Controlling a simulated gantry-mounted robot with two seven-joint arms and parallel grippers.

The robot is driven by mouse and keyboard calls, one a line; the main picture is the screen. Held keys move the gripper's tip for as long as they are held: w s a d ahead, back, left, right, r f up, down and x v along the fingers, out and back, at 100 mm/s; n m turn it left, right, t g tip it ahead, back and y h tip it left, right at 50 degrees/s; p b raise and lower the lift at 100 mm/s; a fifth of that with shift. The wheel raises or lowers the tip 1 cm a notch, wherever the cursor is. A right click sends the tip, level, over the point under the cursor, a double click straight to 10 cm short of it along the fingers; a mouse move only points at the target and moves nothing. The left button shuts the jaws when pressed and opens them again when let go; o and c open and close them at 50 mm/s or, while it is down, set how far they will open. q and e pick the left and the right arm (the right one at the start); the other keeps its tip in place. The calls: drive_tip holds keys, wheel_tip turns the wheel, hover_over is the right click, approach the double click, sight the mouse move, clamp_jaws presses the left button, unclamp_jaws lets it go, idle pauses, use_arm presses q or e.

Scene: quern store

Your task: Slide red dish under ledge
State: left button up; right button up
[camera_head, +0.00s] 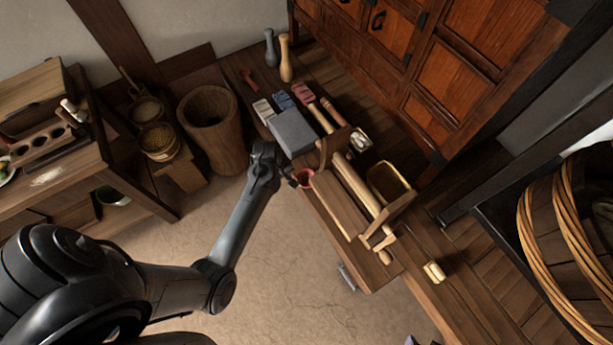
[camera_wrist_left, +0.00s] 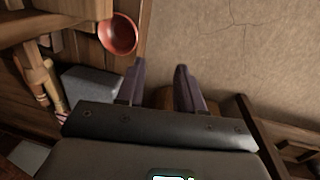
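The red dish (camera_head: 305,177) sits at the left edge of the wooden bench, beside the raised wooden frame with a long pale roller (camera_head: 358,185). It also shows as a round red bowl in the left wrist view (camera_wrist_left: 118,35), near the top. A wooden board (camera_wrist_left: 60,18) lies just left of it there and may be the ledge. My left gripper (camera_head: 290,181) is close beside the dish on its left in the head view. In the left wrist view its two dark fingers (camera_wrist_left: 162,84) are apart with nothing between them. My right gripper is not clearly seen.
A grey block (camera_head: 293,133) stands on the bench behind the dish, with brushes and small tools beyond it. A wooden trough (camera_head: 390,183) is right of the roller. A hollow log tub (camera_head: 212,128) and baskets stand left of the bench.

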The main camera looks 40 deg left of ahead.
use_arm(q)
drive_tip(key=shift+t, duration=0.5)
drive_tip(key=w+b, duration=0.1)
drive_tip(key=w+f+b, duration=0.1)
drive_tip(key=b, duration=0.1)
drive_tip(key=w+f+b, duration=0.1)
drive_tip(key=w, duration=0.1)
drive_tip(key=shift+f+b, duration=0.25)
drive_tip(key=shift+b, duration=0.05)
use_arm(e)
wheel_tip(320, 180, down, 6)
drive_tip(key=shift+s+a+f, duration=0.25)
drive_tip(key=shift+s+a, duration=0.15)
drive_tip(key=shift+d, duration=0.1)
use_arm(q)
drive_tip(key=b, duration=0.6)
approach(306, 180)
wheel_tip(306, 180, down, 5)
drive_tip(key=s, duration=0.2)
drive_tip(key=shift+f, duration=0.1)
use_arm(e)
wheel_tip(306, 180, down, 6)
